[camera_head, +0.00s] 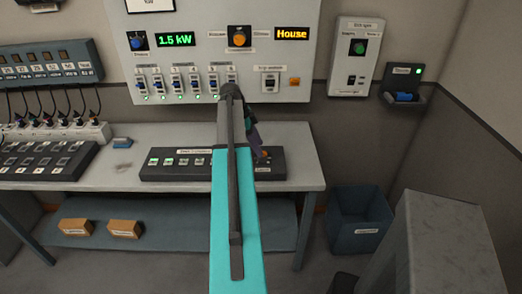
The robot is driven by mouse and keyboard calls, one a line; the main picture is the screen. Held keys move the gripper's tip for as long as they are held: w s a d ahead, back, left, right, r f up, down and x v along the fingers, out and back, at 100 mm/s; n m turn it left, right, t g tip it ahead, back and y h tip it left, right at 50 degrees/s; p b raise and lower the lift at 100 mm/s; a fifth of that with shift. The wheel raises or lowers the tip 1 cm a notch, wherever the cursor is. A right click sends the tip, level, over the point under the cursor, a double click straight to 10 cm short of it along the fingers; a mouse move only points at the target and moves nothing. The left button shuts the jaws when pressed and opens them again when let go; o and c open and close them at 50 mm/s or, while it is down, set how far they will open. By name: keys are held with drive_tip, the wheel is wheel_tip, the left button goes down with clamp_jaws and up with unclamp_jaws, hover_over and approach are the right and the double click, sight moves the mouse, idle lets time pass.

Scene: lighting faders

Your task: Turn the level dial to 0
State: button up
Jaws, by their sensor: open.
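The labels are too small to tell surely which knob is the level dial. A small orange knob (265,154) sits at the right end of the dark console (190,174) on the table, partly hidden by my arm and gripper. My gripper (259,153) hangs over that end, close to the orange knob and mostly hidden behind my arm. It is open; I cannot tell if it touches the knob. The wall panel (187,20) carries a blue dial (137,40) at left and a larger orange dial (239,36) in the middle.
The panel has green "1.5 kW" and amber "House" displays, with several breakers below. A smaller wall box (345,80) has a green knob (358,47). Another fader desk (40,160) is at left. A blue bin (360,215) and grey block (440,245) stand right.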

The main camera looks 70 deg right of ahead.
drive_tip(key=shift+p+x, duration=0.35)
drive_tip(key=shift+x, duration=1.45)
drive_tip(key=c, duration=1)
drive_tip(key=shift+a, duration=0.2)
drive_tip(key=shift+c, duration=0.3)
drive_tip(key=shift+d, duration=0.1)
